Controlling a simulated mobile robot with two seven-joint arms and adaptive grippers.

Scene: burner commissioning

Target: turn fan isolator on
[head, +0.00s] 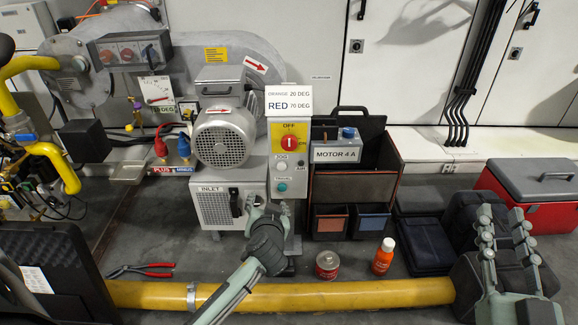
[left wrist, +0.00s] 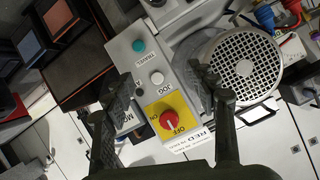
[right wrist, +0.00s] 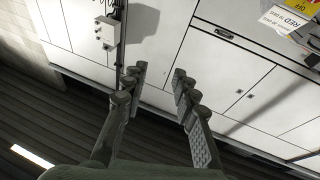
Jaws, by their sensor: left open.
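The fan isolator (head: 292,143) is a red rotary knob on a yellow plate marked OFF and ON, at the top of a grey control box (head: 283,170). Its white mark looks upright, towards OFF, in the head view. In the left wrist view the red knob (left wrist: 168,116) lies between the fingers, farther off and apart from them. My left gripper (left wrist: 165,108) is open and empty; in the head view it (head: 257,208) is low in front of the box, below the knob. My right gripper (right wrist: 157,76) is open and empty, away at the right (head: 507,222).
Below the knob are a white JOG button (head: 282,166) and a teal button (head: 282,187). The fan motor (head: 222,140) stands close on the left, the Motor 4 A box (head: 337,150) on the right. A yellow pipe (head: 350,293) crosses the floor in front.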

